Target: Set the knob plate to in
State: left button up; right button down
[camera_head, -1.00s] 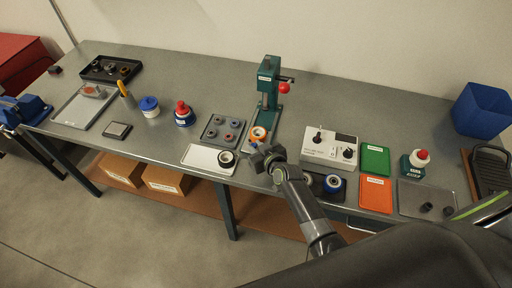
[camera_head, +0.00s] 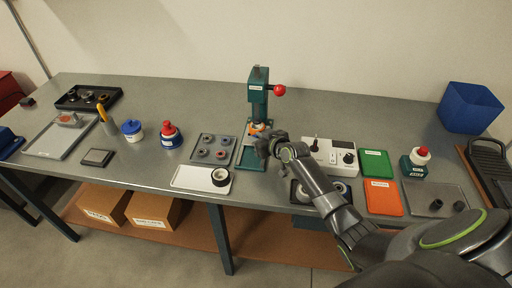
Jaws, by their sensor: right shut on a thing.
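The green press (camera_head: 258,92) with a red ball handle (camera_head: 279,90) stands mid-table. An orange and white ring-shaped piece (camera_head: 258,127) sits low at the press, under its head. My right gripper (camera_head: 264,145) is at the front of the press base (camera_head: 249,157), just in front of this piece. It is shut on what seems to be the knob of the knob plate; the fingers hide the knob and most of the plate. My left gripper is not in view.
A white control box (camera_head: 330,152) and a dark tray with rings (camera_head: 300,193) lie right of the press, partly behind my right arm. A grey tray of rings (camera_head: 213,149) and a white tray (camera_head: 190,178) with a black ring (camera_head: 220,177) lie left of it.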

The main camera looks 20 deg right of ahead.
jog(key=shift+w+r, duration=0.1)
jog(key=shift+r, duration=0.05)
jog(key=c, duration=1.6)
grip_release()
jog(key=shift+d, duration=0.1)
jog(key=shift+w, duration=0.1)
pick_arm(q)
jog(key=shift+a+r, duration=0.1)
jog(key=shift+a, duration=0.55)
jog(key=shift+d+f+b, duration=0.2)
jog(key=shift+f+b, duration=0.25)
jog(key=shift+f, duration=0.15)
pick_arm(e)
jog(key=v, duration=1.7)
jog(key=shift+s, duration=0.2)
